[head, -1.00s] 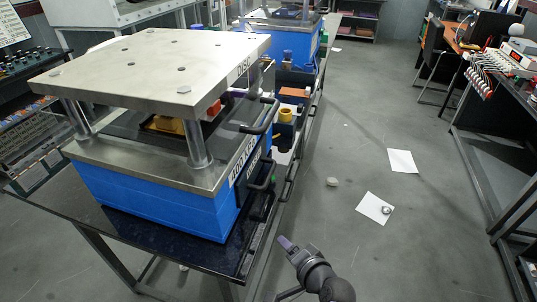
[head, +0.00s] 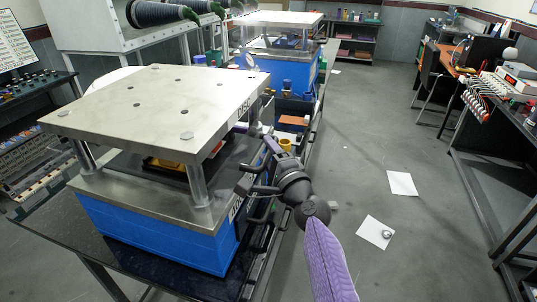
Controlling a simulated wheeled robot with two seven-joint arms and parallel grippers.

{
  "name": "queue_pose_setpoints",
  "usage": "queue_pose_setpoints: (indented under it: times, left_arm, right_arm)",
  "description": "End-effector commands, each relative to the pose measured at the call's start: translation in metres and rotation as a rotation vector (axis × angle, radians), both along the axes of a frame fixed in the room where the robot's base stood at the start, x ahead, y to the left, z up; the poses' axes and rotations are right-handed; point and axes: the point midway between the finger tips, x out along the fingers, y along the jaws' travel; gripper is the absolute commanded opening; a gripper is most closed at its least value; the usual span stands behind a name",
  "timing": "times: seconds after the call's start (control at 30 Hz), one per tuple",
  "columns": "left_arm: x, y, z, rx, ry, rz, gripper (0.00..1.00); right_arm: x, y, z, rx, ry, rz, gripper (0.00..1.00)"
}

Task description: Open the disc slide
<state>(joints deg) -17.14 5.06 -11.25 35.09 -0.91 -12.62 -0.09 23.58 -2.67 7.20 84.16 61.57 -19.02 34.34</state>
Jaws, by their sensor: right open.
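The press with the disc slide stands at the left, with a pale metal top plate (head: 160,105) on posts and a blue base (head: 150,235). A label reading DISC (head: 242,109) is on the plate's right edge. A dark slide with a yellow part (head: 160,163) shows between the plates. My right gripper (head: 257,166) is open at the press's right side, its fingers spread beside the slide's handle area. The upper handle is hard to tell from the gripper, and I cannot tell whether they touch. A lower black handle (head: 266,238) shows below. My left gripper is not in view.
A second blue press (head: 287,70) stands farther back along the bench. Small parts, with a yellow cup (head: 286,145), lie beyond my gripper. White sheets (head: 376,231) lie on the open floor at right. A workbench (head: 500,130) runs along the far right.

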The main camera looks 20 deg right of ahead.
Motion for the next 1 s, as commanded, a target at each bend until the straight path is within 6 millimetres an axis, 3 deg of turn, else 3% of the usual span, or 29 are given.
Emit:
queue_pose_setpoints:
  times: [0.17,0.47,1.0]
  left_arm:
    - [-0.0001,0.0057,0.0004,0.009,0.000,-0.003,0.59]
    - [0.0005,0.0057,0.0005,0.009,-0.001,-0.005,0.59]
    - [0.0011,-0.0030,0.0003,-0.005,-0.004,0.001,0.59]
  right_arm:
    - [0.0002,0.0001,0.0001,-0.001,0.001,0.000,0.57]
    - [-0.0001,0.0000,-0.0002,-0.001,0.001,0.000,0.00]
    - [-0.0002,0.0001,-0.0009,-0.002,0.003,0.000,0.00]
